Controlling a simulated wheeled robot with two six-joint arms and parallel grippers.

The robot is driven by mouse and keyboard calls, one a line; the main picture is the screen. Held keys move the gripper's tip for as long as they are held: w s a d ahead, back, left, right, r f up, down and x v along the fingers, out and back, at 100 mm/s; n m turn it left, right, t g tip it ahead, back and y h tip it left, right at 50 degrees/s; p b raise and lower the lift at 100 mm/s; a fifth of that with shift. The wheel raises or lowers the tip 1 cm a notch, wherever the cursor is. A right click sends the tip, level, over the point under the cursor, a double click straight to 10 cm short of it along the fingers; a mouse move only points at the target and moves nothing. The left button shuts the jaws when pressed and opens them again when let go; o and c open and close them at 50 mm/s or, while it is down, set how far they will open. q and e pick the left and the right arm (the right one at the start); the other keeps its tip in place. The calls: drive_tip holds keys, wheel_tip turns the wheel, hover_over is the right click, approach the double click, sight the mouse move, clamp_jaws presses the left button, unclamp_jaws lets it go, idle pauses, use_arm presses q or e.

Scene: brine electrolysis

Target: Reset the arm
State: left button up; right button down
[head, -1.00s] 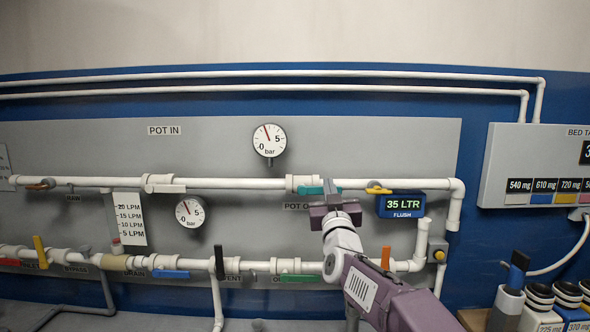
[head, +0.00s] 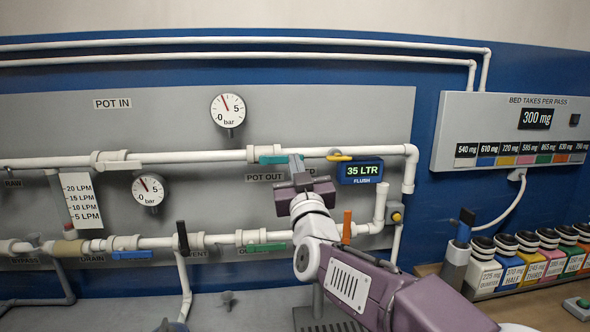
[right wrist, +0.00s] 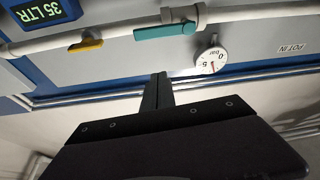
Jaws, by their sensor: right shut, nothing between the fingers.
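My right arm reaches up from the lower right in the head view. Its gripper (head: 297,168) is in front of the grey pipe panel (head: 345,110), close to the POT OUT label and the teal valve handle (head: 282,159). The fingers are together with nothing between them. In the right wrist view the closed fingers (right wrist: 157,90) point toward the panel, below the teal handle (right wrist: 165,31), with a visible gap to it. The picture there is upside down. My left gripper does not show in either view.
A yellow handle (head: 341,152) and the 35 LTR flush display (head: 361,170) are right of the gripper. An orange handle (head: 347,227) and green handle (head: 266,247) are below. Several labelled jars (head: 507,271) stand at right beneath the bed display box (head: 512,133).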

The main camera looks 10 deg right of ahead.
drive_tip(key=w+d+f+g+h+p, duration=0.1)
drive_tip(key=d+f+h+p, duration=0.15)
drive_tip(key=d, duration=0.45)
drive_tip(key=s+d+f+g+p, duration=0.1)
drive_tip(key=s+f+g, duration=0.15)
drive_tip(key=f, duration=0.55)
drive_tip(key=s+d+f+g, duration=0.2)
drive_tip(key=f+g, duration=0.1)
drive_tip(key=f, duration=0.4)
drive_tip(key=s+d+f+g+p, duration=0.1)
drive_tip(key=s+f+g, duration=0.15)
drive_tip(key=f, duration=0.55)
drive_tip(key=s+f+m+g, duration=0.1)
drive_tip(key=s+f+g, duration=0.4)
drive_tip(key=s+f, duration=0.3)
drive_tip(key=s+f+m+g+y, duration=0.1)
drive_tip(key=s+f+g, duration=0.5)
drive_tip(key=s, duration=0.9)
wheel_tip(320, 180, down, 3)
drive_tip(key=shift+d+g, duration=0.3)
